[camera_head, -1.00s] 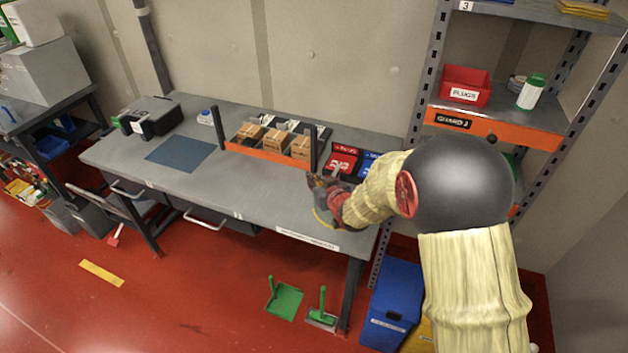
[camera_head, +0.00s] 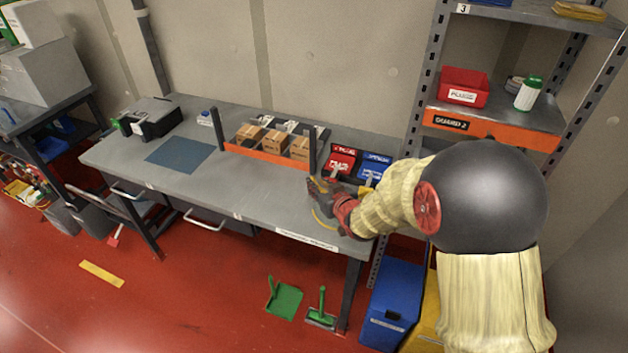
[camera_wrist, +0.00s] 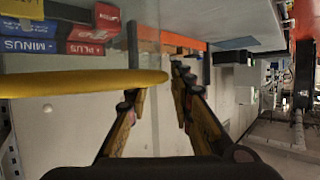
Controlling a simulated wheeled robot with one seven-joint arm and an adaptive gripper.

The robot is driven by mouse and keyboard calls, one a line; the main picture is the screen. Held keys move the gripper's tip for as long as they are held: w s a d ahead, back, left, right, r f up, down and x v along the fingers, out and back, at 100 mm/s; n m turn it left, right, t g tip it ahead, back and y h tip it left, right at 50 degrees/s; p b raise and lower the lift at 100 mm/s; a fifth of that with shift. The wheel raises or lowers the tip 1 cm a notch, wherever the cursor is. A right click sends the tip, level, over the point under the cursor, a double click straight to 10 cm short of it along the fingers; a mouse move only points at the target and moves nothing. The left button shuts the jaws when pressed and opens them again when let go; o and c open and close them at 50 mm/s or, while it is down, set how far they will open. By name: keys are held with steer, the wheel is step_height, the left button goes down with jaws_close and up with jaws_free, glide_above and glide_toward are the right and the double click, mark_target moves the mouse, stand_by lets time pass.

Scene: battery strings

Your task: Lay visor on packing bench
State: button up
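A thin yellow curved band, which I take for the visor (camera_head: 321,220), shows at the right front part of the packing bench (camera_head: 262,205), just below my gripper. In the wrist view the yellow band (camera_wrist: 75,84) runs in from the left edge, crosses near one fingertip and ends between the fingers. My gripper (camera_head: 318,188) is low over the bench, in front of the red bin. In the wrist view its fingers (camera_wrist: 160,95) stand apart with a gap between them. I cannot see the band pinched between them. Any clear part of the visor cannot be made out.
An orange-fronted rack with cartons (camera_head: 270,152) and upright posts stands behind my gripper. A blue mat (camera_head: 180,154) and black case (camera_head: 150,117) lie left. The bench's front middle is clear.

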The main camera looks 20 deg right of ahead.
steer(key=s+d+r+m+g+h+p, duration=0.1)
steer(key=s+d+r+g+h, duration=0.25)
steer(key=s+r, duration=1.15)
steer(key=s+a+g+y, duration=0.1)
steer(key=s+a+g, duration=0.1)
steer(key=s, duration=0.9)
steer(key=s+a+r+g, duration=0.1)
steer(key=s+a+g, duration=0.1)
steer(key=s, duration=0.9)
steer(key=shift+r+m+y, duration=0.25)
steer(key=shift+m+y, duration=0.05)
steer(key=shift+y, duration=0.05)
